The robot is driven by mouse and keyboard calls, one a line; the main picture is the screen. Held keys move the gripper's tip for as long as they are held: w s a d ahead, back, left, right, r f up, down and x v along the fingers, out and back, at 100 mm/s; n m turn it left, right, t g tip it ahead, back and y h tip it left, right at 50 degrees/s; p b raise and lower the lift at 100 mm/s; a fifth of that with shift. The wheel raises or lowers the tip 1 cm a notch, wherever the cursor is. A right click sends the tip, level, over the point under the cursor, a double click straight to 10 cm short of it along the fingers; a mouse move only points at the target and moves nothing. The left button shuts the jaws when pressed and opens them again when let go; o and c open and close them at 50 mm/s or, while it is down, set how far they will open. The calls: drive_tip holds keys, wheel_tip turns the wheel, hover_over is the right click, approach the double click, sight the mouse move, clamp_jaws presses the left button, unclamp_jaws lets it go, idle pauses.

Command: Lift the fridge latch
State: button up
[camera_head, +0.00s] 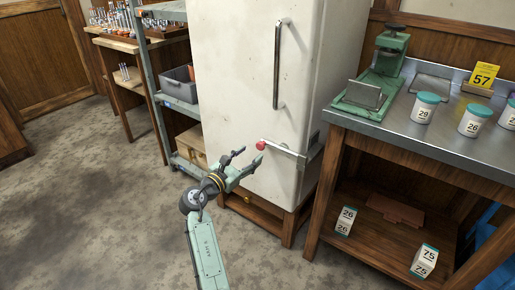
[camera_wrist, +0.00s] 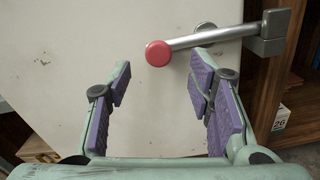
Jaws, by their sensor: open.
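The fridge (camera_head: 248,60) is a tall off-white cabinet with a vertical bar handle (camera_head: 277,65). Its latch (camera_head: 285,149) is a grey metal lever low on the door, lying nearly level, with a red knob (camera_head: 261,145) at its left end and a pivot bracket at the right edge. In the wrist view the latch lever (camera_wrist: 210,37) crosses the upper right, and its red knob (camera_wrist: 158,53) lies beyond the fingertips, above the gap between them. My gripper (camera_head: 239,162) is open and empty, below and left of the knob. Its purple finger pads (camera_wrist: 160,85) are apart from the latch.
A metal-topped bench (camera_head: 440,130) stands close to the right of the fridge, with a green device (camera_head: 385,65) and white jars (camera_head: 425,107) on it. A shelf rack (camera_head: 150,80) with a grey bin (camera_head: 180,82) stands at the left. Floor (camera_head: 90,190) at the left is clear.

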sight(259, 147)
drive_tip(key=x, duration=0.5)
drive_tip(key=shift+w+d, duration=0.2)
drive_tip(key=shift+w, duration=0.15)
drive_tip(key=shift+c, duration=0.5)
clamp_jaws()
